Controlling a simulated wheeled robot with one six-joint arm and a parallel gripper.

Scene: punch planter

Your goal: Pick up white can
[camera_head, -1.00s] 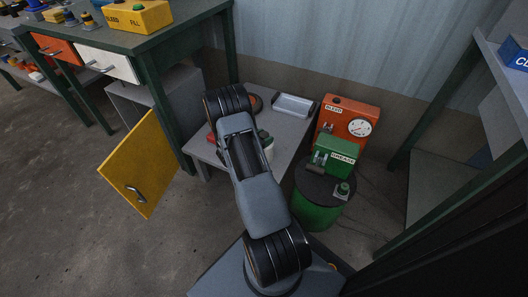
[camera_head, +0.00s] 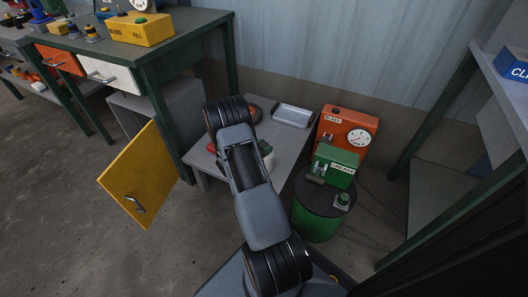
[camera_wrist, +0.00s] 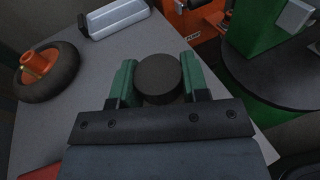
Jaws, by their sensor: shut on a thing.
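My gripper (camera_wrist: 160,84) has two green fingers and is shut on a round can (camera_wrist: 158,77) in the wrist view. The can's dark, flat top faces the camera, and its side cannot be seen there. In the head view my own arm covers most of the gripper. A small whitish part of the can (camera_head: 264,147) shows at the arm's right edge, over the low grey table (camera_head: 286,144). I cannot tell whether the can touches the table.
A metal tray (camera_head: 293,115) and an orange-hubbed wheel (camera_wrist: 47,70) lie on the table. An orange BLEED box (camera_head: 345,135) and a green GREASE box (camera_head: 335,168) on a drum (camera_head: 318,217) stand right. A yellow door (camera_head: 140,176) hangs open left.

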